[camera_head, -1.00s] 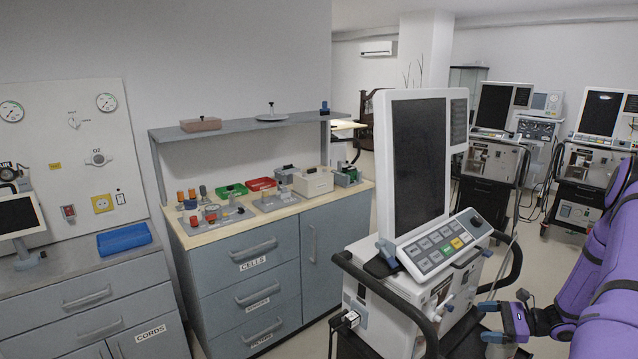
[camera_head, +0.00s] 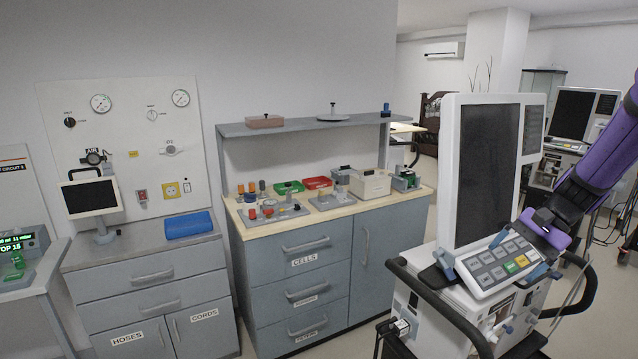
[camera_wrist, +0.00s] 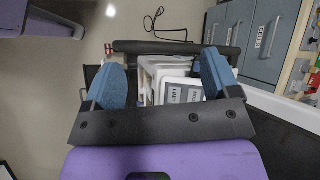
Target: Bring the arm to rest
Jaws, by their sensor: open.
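My gripper (camera_head: 521,254) is open, with its purple arm reaching in from the upper right. In the head view its blue fingertips lie in front of the keypad panel (camera_head: 496,266) of the nearest ventilator (camera_head: 484,180); I cannot tell whether they touch it. In the wrist view the gripper (camera_wrist: 162,80) has its two blue pads wide apart with nothing between them. Beyond the pads are the ventilator's white body (camera_wrist: 165,72) and a dark rail (camera_wrist: 150,47).
A ventilator handle (camera_head: 440,310) juts out at the front. A counter with drawers (camera_head: 310,262) stands left of it, bearing small parts and trays. A gas panel (camera_head: 130,150) is further left. More ventilators (camera_head: 568,125) stand behind at right. Floor shows in the wrist view (camera_wrist: 60,75).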

